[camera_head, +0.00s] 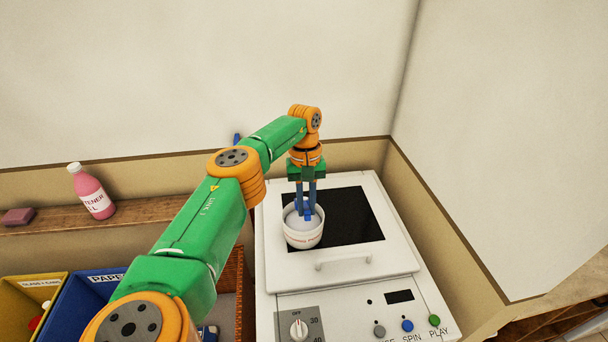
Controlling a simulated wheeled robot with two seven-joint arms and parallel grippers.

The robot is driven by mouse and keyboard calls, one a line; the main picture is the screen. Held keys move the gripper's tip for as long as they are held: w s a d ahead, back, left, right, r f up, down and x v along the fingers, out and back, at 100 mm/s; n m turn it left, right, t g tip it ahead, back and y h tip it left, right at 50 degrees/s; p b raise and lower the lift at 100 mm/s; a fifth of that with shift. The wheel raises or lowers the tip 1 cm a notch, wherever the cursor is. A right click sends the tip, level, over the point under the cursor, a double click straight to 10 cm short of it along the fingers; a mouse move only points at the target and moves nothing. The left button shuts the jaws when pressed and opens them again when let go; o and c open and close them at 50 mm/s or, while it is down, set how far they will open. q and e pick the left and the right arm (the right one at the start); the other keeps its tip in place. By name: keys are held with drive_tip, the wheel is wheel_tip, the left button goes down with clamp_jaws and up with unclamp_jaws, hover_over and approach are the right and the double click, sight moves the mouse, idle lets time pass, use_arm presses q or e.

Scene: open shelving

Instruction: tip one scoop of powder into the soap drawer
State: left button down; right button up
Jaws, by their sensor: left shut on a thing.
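A white tub (302,239) of pale powder stands on the lid of a white washing machine (375,257). I cannot make out the soap drawer. My right gripper is not in view.
The machine has a dark window (353,219), a lid handle (343,262), a dial (298,327) and buttons. A pink bottle (91,190) and a dull red block (18,216) are on a wooden shelf at left. Yellow (28,297) and blue bins stand below. Walls close the back and right.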

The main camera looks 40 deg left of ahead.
use_arm(q)
drive_tip(key=shift+r, duration=3.15)
